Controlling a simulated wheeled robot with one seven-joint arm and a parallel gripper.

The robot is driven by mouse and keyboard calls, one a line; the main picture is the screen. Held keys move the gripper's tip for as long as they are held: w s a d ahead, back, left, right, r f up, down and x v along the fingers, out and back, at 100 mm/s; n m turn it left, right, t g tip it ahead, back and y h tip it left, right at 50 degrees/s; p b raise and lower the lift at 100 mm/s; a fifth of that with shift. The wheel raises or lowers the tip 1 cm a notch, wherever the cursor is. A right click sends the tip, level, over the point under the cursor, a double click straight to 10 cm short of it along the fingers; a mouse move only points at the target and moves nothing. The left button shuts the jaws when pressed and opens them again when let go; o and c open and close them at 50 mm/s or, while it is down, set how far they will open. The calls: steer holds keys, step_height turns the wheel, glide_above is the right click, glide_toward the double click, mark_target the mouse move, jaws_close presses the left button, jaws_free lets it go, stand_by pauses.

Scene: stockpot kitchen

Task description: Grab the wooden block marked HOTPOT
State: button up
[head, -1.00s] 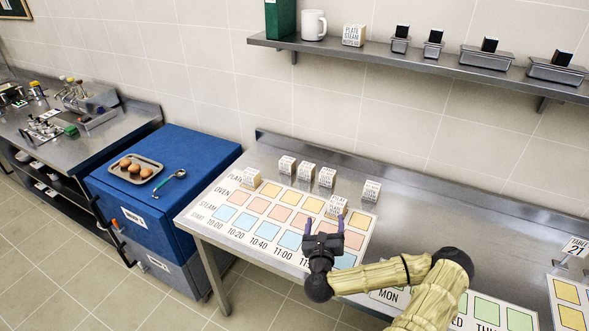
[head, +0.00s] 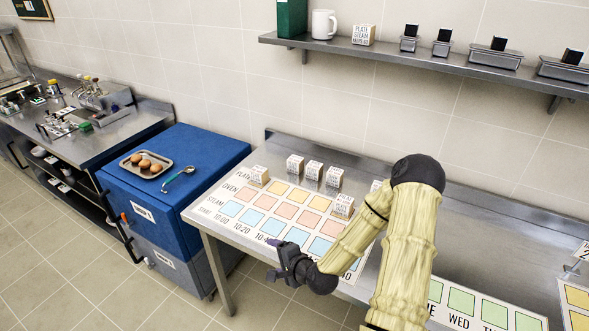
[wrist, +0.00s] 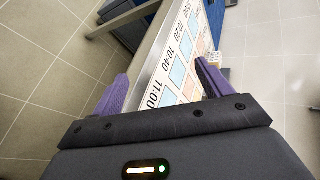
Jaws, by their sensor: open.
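Several small wooden blocks with printed lettering stand on the steel table. One block (head: 258,176) is at the chart's back left corner. Three white-faced blocks, a left one (head: 294,164), a middle one (head: 313,171) and a right one (head: 334,176), stand behind the chart. Another block (head: 343,206) stands on the chart's right part. My gripper (head: 273,257) is open and empty at the table's front edge, apart from every block. Its purple fingers (wrist: 160,72) show in the wrist view.
A lettered block (head: 363,34) stands on the wall shelf (head: 408,53) beside a white mug (head: 324,24). A blue cabinet (head: 215,160) left of the table carries a tray of eggs (head: 134,156) and a ladle (head: 180,179). The table behind the blocks is clear.

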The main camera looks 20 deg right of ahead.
steer(key=s+r+n+g+h+b, duration=0.2)
steer(key=s+r+n+g, duration=0.2)
steer(key=s+n, duration=0.3)
steer(key=s+a+r+n+g+h+b, duration=0.1)
steer(key=s+r+n+g+h+b, duration=0.1)
steer(key=s+r+n, duration=0.5)
steer(key=s+n+g+b, duration=0.1)
steer(key=s+g, duration=0.1)
steer(key=s, duration=0.1)
steer(key=shift+a+r+n, duration=0.15)
steer(key=shift+r+n, duration=0.05)
steer(key=shift+n, duration=0.1)
